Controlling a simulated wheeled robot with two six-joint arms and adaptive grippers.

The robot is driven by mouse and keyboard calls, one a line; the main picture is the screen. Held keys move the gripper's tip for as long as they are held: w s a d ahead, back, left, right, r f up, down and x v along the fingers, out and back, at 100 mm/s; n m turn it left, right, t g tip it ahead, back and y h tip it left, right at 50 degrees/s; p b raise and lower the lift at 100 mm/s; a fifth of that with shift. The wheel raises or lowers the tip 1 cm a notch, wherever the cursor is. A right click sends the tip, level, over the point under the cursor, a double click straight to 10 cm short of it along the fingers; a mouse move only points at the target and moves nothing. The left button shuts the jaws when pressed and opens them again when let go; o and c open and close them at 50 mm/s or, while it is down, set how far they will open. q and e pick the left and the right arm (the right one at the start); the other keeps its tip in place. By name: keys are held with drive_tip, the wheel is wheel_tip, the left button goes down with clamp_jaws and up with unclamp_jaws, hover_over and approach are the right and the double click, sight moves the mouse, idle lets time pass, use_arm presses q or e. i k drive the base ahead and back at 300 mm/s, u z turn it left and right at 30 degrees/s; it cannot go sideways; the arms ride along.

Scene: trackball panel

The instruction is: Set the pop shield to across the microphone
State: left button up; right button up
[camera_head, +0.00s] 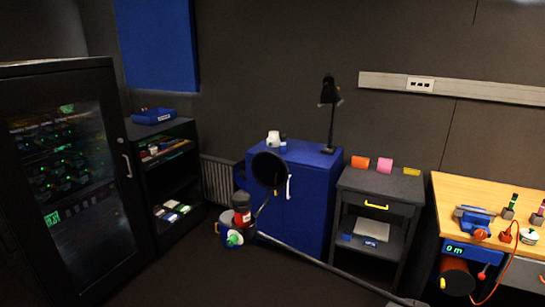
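A round black disc that looks like the pop shield (269,170) stands in front of the blue cabinet. A thin dark stem runs down from it toward a long grey boom (320,265), which slants down to the lower right. I cannot clearly make out the microphone, so how the disc stands relative to it cannot be told. Neither of my grippers is in view.
A black glass-door rack (60,180) stands left, beside open shelves (168,165). The blue cabinet (310,215) bears a black lamp (330,95). A grey side table (382,185) and wooden workbench (480,195) stand right. A bucket (224,230) sits on the floor.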

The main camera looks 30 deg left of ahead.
sight(270, 169)
drive_tip(key=z, duration=3.75)
drive_tip(key=k, duration=1.9)
drive_tip(key=u, duration=1.3)
